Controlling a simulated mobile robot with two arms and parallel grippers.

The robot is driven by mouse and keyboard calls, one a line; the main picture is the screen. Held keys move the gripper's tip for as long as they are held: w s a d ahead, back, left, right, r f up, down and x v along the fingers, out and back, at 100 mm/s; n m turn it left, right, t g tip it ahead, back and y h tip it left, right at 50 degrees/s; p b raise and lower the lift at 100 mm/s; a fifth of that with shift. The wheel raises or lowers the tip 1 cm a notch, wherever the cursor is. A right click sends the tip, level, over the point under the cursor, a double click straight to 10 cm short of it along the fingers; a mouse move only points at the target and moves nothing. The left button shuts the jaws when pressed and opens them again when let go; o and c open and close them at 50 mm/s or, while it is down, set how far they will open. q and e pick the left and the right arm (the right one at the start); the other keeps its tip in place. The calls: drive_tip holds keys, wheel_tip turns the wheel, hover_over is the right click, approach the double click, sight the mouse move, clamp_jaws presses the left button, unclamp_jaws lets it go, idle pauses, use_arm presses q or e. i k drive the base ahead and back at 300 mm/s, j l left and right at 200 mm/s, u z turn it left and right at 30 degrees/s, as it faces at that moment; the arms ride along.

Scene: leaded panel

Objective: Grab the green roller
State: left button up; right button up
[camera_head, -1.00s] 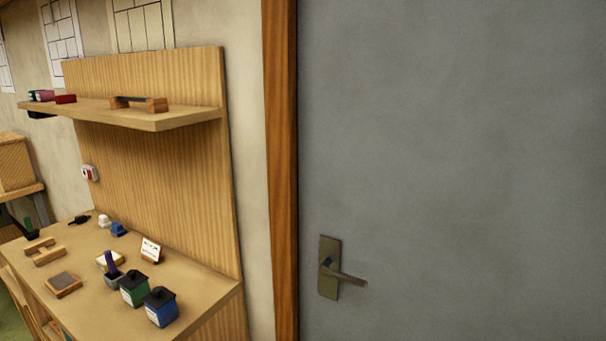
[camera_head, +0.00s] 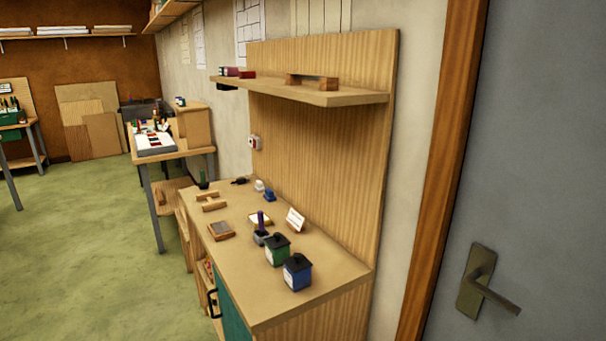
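No clear roller shape can be made out. A small upright dark green thing (camera_head: 203,180) stands at the far left end of the wooden workbench (camera_head: 330,280); it is too small to tell whether it is the green roller. A box with a green side and black top (camera_head: 277,250) stands near the bench's near end, next to a blue one (camera_head: 297,272). Neither of my grippers is in view.
A wall shelf (camera_head: 340,97) overhangs the bench. A grey door with a handle (camera_head: 482,285) is at the right. A second table (camera_head: 180,153) stands farther back. The green floor (camera_head: 80,250) at left is clear.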

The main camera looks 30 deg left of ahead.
sight(203, 184)
drive_tip(key=u, duration=1.55)
drive_tip(key=i+j, duration=0.3)
drive_tip(key=i, duration=0.25)
drive_tip(key=i+j+z, duration=0.1)
drive_tip(key=i+j, duration=0.15)
drive_tip(key=i, duration=0.25)
